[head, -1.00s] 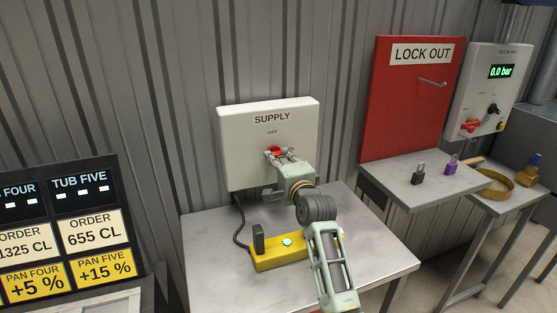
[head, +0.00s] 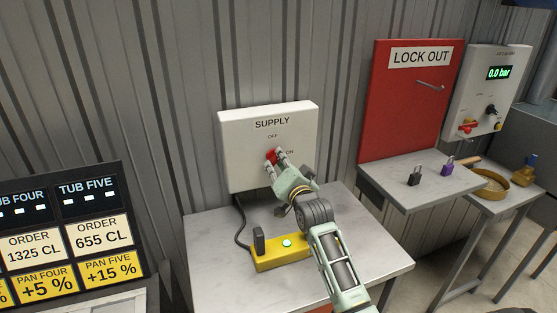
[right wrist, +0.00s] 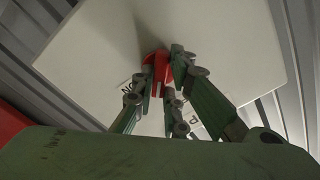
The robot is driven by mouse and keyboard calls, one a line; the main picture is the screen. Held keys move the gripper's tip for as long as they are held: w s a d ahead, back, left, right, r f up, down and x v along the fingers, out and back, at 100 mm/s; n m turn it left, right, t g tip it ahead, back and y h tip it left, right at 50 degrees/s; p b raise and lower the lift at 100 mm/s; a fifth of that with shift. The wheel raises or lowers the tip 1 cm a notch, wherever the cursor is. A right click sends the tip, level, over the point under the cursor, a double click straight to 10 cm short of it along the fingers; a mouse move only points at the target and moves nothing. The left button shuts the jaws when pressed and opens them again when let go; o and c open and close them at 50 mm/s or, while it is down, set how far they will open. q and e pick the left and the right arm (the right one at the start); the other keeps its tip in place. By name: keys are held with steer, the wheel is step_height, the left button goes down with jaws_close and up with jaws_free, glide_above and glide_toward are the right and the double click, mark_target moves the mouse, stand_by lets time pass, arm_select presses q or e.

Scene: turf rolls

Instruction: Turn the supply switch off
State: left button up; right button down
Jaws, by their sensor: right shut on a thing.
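The supply switch is a red handle (head: 271,156) on the front of a white box (head: 240,150) marked SUPPLY. OFF is printed above the handle and ON to its right. My right gripper (head: 275,160) is at the box face, with its fingers shut around the red handle and partly hiding it. In the right wrist view the red handle (right wrist: 158,66) sits between the two fingers, against the white box face. Exactly which mark the handle points to is hard to tell. My left gripper is out of view.
A yellow block (head: 280,257) with a lit green button stands on the metal table (head: 385,268) under the box. On the right, a red LOCK OUT board (head: 405,110) stands behind a shelf with a black padlock (head: 414,176) and a purple padlock (head: 447,166).

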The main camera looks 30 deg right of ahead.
steer(key=n+p, duration=0.1)
steer(key=n, duration=0.3)
steer(key=shift+n, duration=0.3)
steer(key=shift+f+n+p, duration=0.1)
steer(key=shift+n+p, duration=0.45)
steer(key=shift+n, duration=1.45)
steer(key=c, duration=1.8)
jaws_free()
steer(key=shift+o, duration=0.2)
steer(key=shift+s, duration=0.1)
steer(key=v, duration=1.1)
steer(key=shift+s, duration=0.4)
steer(key=shift+a+f, duration=0.1)
